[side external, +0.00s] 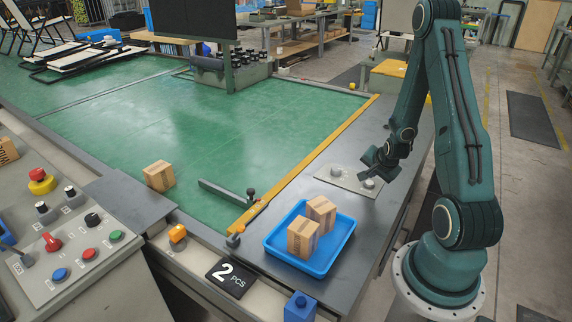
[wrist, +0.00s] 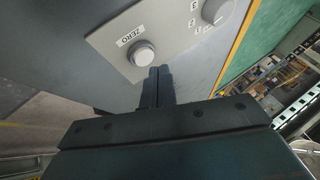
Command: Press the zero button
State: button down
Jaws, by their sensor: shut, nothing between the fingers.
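The zero button (wrist: 143,55) is a round, pale grey cap beside a "ZERO" label on a light grey panel (wrist: 175,28). In the side view the panel (side external: 343,179) lies on the grey bench, and the zero button (side external: 368,183) appears at its right end. My gripper (wrist: 160,73) is shut and empty. Its fingertips show just below and right of the button in the wrist view. In the side view my gripper (side external: 368,168) is close above the button; I cannot tell whether it touches.
A numbered grey dial (wrist: 216,11) shares the panel; it also shows in the side view (side external: 336,171). A blue tray (side external: 343,243) with cardboard boxes stands in front. A yellow strip (side external: 310,163) borders the green surface. A control desk (side external: 75,255) is at the left.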

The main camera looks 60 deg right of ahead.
aim_at(370, 183)
jog(key=shift+f, duration=0.9)
dwell(1.1)
jog(key=shift+r, duration=0.9)
dwell(0.4)
jog(key=shift+r, duration=2.5)
